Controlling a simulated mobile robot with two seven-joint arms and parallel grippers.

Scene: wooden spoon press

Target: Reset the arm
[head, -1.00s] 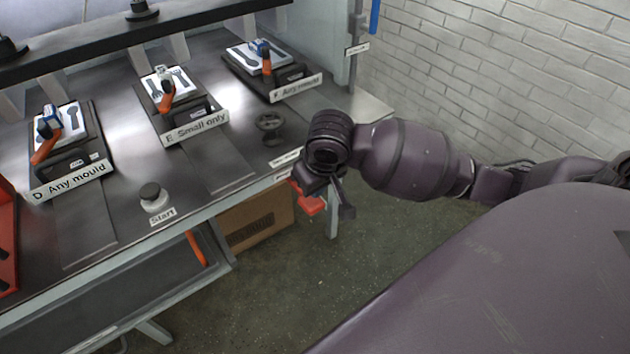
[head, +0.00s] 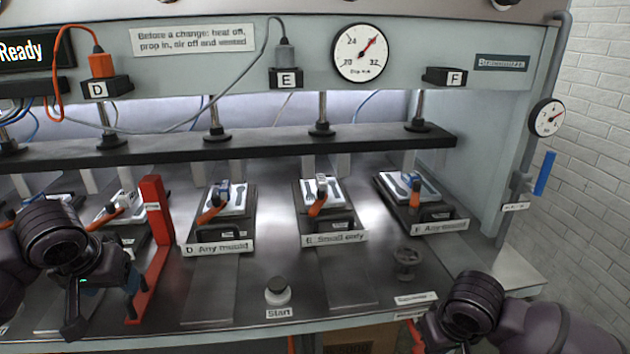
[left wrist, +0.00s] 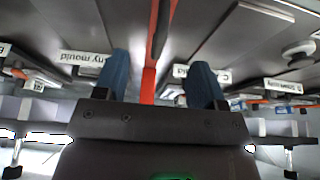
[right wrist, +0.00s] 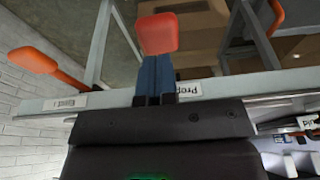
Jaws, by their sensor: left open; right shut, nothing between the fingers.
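My left gripper (head: 103,300) is at the lower left of the head view, over the bench in front of the left stations. It is open and empty; its two blue fingers stand apart in the left wrist view (left wrist: 159,80). A red upright bracket (head: 156,225) stands just right of it, and its red bar shows beyond the finger gap. My right gripper is at the bench's front edge at the lower right, mostly hidden behind its own wrist. In the right wrist view (right wrist: 155,80) its fingers are shut together. A red-tipped part (right wrist: 157,35) appears just beyond them; contact cannot be told.
Mould stations D (head: 219,248), E (head: 334,238) and F (head: 440,227) line the bench under a black press bar (head: 270,146). A Start button (head: 277,290) and a dark knob (head: 405,258) stand in front. A gauge and blue-handled valve (head: 544,173) are at right.

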